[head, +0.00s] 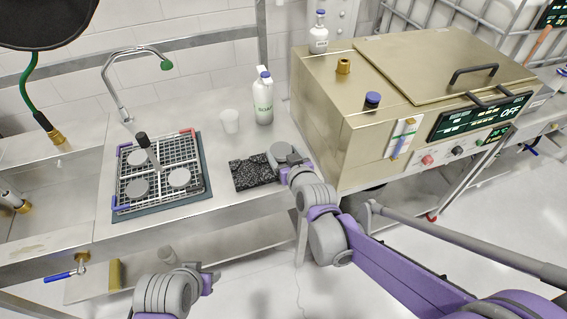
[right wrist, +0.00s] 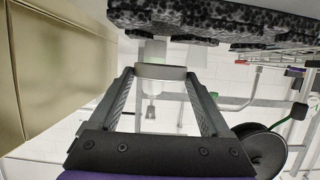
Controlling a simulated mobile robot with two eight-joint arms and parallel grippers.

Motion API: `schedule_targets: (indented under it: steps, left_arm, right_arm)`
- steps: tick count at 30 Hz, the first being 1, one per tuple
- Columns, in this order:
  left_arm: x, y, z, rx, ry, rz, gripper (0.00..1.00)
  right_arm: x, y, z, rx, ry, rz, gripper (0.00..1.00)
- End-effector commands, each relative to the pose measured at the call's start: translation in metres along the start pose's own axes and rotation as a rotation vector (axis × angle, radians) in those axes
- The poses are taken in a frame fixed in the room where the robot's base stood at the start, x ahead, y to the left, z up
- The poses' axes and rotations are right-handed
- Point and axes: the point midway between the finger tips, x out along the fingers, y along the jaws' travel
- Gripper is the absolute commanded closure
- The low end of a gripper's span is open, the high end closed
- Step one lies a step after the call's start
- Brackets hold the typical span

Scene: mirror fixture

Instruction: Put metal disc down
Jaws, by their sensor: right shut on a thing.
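My right gripper (head: 288,161) is shut on a grey metal disc (head: 279,152) at the right edge of a black speckled mat (head: 250,174) on the steel counter. In the right wrist view the disc (right wrist: 160,72) sits edge-on between the two fingertips (right wrist: 160,78), and the mat (right wrist: 200,22) appears above it with a gap between. That view looks upside down. Three more grey discs, one of them here (head: 179,177), lie in a wire rack (head: 160,203) at the left. My left gripper (head: 207,278) is low in front of the counter; its jaw opening is unclear.
A large gold-coloured machine (head: 335,120) stands close on the right. A sink (head: 35,205) is at the far left. Bare counter (head: 215,160) lies between rack and mat.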

Motion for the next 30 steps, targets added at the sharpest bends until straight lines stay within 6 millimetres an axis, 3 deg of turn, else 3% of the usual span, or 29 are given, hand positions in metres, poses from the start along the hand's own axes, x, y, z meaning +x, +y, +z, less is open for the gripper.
schedule_targets:
  steps: [7,20,21,24,30]
  left_arm:
    - [0.007,0.000,0.004,0.000,-0.002,0.000,0.50]
    - [0.010,0.000,0.005,0.000,-0.004,0.000,0.50]
    - [0.010,0.000,0.005,0.000,-0.004,0.000,0.50]
    - [0.009,0.000,0.005,0.000,-0.003,0.000,0.50]
    - [0.009,0.000,0.005,0.000,-0.003,0.000,0.50]
  right_arm:
    - [0.013,0.000,0.035,0.001,0.000,0.000,0.82]
    - [0.015,0.000,0.041,0.001,0.000,0.000,0.82]
    - [0.015,0.000,0.041,0.000,0.000,0.000,0.17]
    - [0.015,0.000,0.040,0.000,0.000,0.000,0.00]
    - [0.015,0.000,0.040,0.000,0.000,0.000,0.00]
